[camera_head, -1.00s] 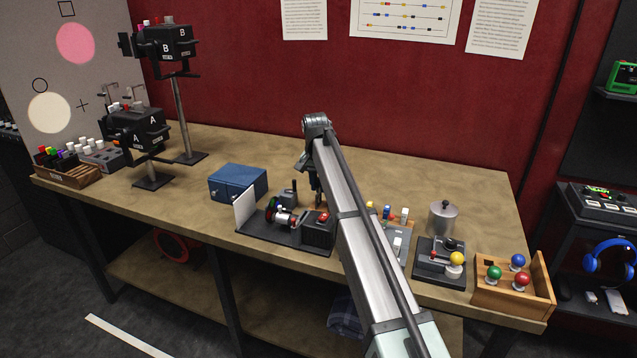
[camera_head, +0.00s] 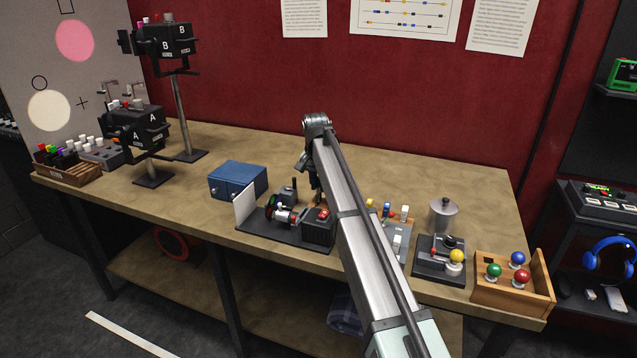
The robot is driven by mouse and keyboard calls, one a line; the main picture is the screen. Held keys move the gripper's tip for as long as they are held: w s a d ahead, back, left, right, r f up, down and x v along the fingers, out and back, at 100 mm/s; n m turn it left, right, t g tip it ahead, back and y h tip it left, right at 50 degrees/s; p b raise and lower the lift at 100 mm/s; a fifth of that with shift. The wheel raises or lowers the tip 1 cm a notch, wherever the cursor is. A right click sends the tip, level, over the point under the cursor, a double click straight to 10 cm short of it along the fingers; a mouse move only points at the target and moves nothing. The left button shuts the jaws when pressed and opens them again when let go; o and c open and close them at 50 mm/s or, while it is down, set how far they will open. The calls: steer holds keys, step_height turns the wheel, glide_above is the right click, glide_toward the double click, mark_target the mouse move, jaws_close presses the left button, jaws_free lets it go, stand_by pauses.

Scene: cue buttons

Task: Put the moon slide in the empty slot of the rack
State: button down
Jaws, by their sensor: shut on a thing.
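My gripper (camera_head: 316,188) points down at the middle of the bench, just behind a small projector-like device (camera_head: 318,229) with a red button. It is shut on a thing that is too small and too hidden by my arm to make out. A bit of orange-brown wood shows close by the fingers. I cannot make out the moon slide, its picture or the rack's empty slot. My arm covers much of the bench around the gripper.
A white screen card (camera_head: 246,206) and a blue box (camera_head: 238,181) stand left of the gripper. A panel with coloured knobs, a metal pot (camera_head: 443,215), a joystick box (camera_head: 440,260) and a wooden tray (camera_head: 500,297) stand right.

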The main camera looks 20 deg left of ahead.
steer(key=shift+f, duration=0.5)
stand_by(0.4)
steer(key=c, duration=0.9)
jaws_free()
steer(key=shift+o, duration=0.6)
steer(key=shift+r, duration=0.15)
steer(key=shift+r, duration=3.35)
